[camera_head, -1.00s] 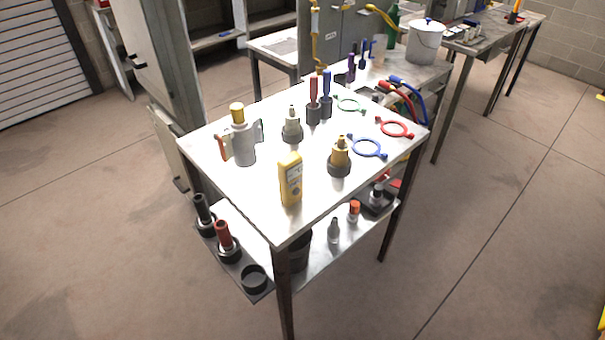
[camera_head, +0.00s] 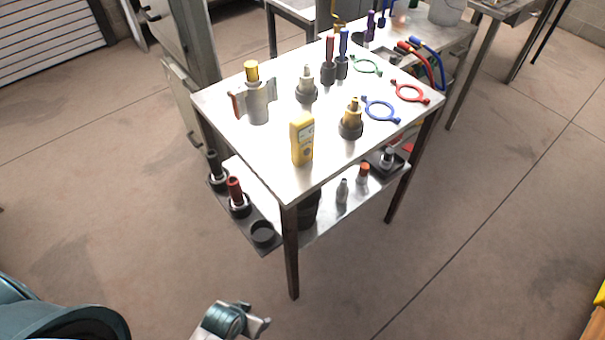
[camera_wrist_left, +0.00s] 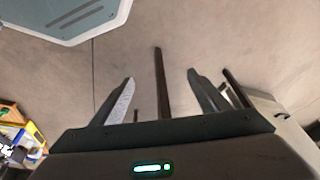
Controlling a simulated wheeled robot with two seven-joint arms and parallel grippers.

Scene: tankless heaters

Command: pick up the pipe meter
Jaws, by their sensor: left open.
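A yellow hand-held meter (camera_head: 302,140) with a small display stands upright near the front corner of the metal table (camera_head: 240,135). It is the thing that looks most like the pipe meter. My left gripper (camera_head: 258,322) is low at the bottom of the head view, in front of the table and well apart from the meter. In the left wrist view the left gripper (camera_wrist_left: 163,88) has its two fingers spread, with nothing between them. The meter cannot be made out in that view. My right gripper is not in view.
A grey fitting with a yellow cap (camera_head: 258,100), a brass fitting (camera_head: 351,122) and a grey-white fitting (camera_head: 306,88) stand around the meter. Blue (camera_head: 380,109), red and green rings lie at right. The lower shelf (camera_head: 330,215) holds more parts. The floor in front is clear.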

